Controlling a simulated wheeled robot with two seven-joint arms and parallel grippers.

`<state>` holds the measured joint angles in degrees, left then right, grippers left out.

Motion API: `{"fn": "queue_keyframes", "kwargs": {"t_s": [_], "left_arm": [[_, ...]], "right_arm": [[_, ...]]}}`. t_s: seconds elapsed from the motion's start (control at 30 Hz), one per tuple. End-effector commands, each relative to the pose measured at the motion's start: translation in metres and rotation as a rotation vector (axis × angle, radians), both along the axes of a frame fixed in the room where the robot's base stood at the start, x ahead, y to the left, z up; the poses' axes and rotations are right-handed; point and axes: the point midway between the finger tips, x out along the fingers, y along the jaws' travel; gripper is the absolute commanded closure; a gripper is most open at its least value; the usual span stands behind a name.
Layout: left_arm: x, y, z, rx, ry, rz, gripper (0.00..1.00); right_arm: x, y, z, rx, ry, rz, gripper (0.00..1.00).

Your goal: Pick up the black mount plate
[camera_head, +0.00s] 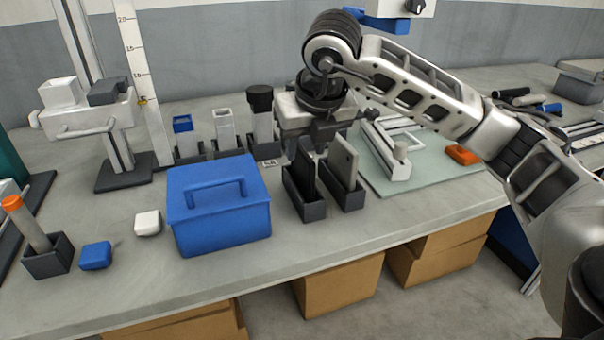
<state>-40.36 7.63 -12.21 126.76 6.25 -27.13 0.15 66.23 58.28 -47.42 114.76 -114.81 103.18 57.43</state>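The black mount plate (304,172) stands upright in a dark slotted holder (305,206) near the middle of the bench. My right gripper (308,142) points down from above, with its fingers at the plate's top edge. The dark fingers and dark plate merge there, so I cannot tell whether they touch or how far apart the fingers are. A grey plate (345,162) stands in a similar holder (346,198) just to the right. My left gripper is not in view.
A blue lidded box (222,228) stands close left of the holders. Behind are several small upright blocks in holders, including a black-capped one (261,112). A pale green mat (425,172) with a white frame and orange block (462,155) lies right.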

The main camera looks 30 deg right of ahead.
Motion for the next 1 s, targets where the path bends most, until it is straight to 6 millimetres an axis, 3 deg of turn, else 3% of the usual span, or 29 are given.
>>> {"fn": "queue_keyframes", "kwargs": {"t_s": [0.43,1.0], "left_arm": [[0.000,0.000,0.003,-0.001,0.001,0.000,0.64],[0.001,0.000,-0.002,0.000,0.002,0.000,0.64]], "right_arm": [[0.023,-0.004,-0.046,0.002,0.003,0.000,0.63],[0.025,-0.004,-0.049,0.001,0.000,0.002,0.63]]}}
